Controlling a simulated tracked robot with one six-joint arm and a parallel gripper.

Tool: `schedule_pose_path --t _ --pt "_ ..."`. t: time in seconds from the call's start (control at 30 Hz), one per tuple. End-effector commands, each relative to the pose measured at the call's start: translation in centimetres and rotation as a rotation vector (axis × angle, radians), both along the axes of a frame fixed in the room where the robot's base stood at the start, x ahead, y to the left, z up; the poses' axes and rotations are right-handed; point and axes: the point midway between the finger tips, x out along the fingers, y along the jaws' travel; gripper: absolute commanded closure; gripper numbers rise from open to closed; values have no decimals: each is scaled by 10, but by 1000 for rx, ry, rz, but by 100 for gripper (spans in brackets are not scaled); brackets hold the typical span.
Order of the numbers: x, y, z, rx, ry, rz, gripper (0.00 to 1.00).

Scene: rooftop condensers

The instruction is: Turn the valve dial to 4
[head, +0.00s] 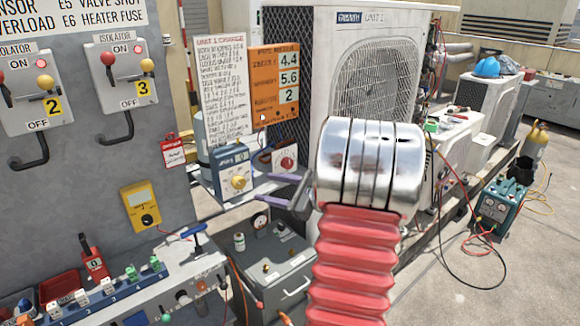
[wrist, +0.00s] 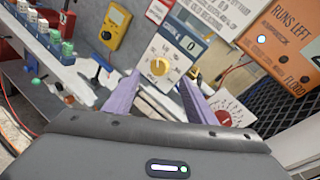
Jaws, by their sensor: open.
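A blue-framed box (head: 231,170) has a light face with a round yellow dial (head: 239,182) and a small window. In the wrist view the window reads 0 above the yellow dial (wrist: 159,67). To its right is a white panel with a red dial (head: 287,162), also seen in the wrist view (wrist: 224,117). I cannot tell from the lettering which is the valve dial. My gripper (head: 248,189) is open, its lavender fingers pointing at the blue-framed box. In the wrist view my gripper (wrist: 161,79) has its fingertips on either side below the yellow dial, seemingly without touching it.
A handwritten note (head: 224,90) and an orange board (head: 275,88) stand above the dials. A grey case (head: 285,272) sits below. A yellow meter (head: 141,205) and a shelf of coloured plugs (head: 100,295) are at left. A condenser (head: 372,75) stands behind.

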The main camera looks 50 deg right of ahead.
Motion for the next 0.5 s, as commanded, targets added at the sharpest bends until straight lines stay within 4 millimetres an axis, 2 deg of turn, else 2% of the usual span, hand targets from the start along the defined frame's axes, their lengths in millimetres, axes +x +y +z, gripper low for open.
schedule_pose_path --t 0.03,0.1,0.2,0.33,0.5 --pt "-13 -30 -7 44 -26 -70 49" --pt "-30 -66 -13 97 -69 -158 49" --pt "-54 -106 -21 153 -122 -261 49" --pt "-75 -136 -27 194 -165 -341 49" --pt "-80 -144 -28 204 -177 -362 49"
